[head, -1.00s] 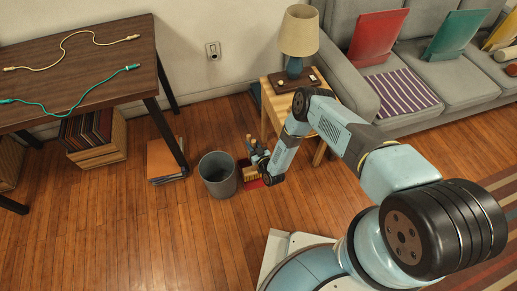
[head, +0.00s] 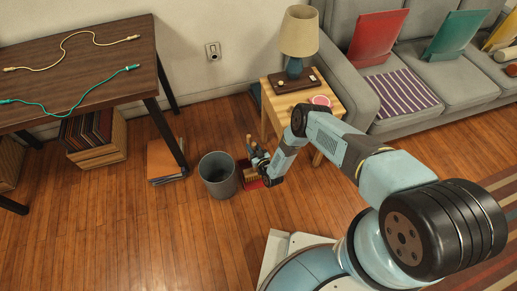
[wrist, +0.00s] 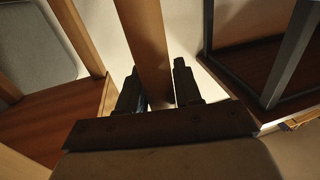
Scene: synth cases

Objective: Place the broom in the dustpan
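The broom (head: 249,174) is a small hand brush with pale bristles and a wooden handle. It stands roughly upright at the red dustpan (head: 246,184) on the floor, just right of the grey bin. The bristles show over the dustpan; I cannot tell whether they touch it. My gripper (head: 257,158) is at the broom's handle, low over the floor. In the wrist view, my gripper (wrist: 160,88) has a finger on each side of the wooden handle (wrist: 146,40) and appears shut on it. The arm hides part of the dustpan.
A grey bin (head: 218,176) stands close left of the dustpan. A side table (head: 283,101) with a lamp (head: 299,33) and a pink dish (head: 321,100) stands behind the gripper. A dark table (head: 100,60) is at left. The floor in front is clear.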

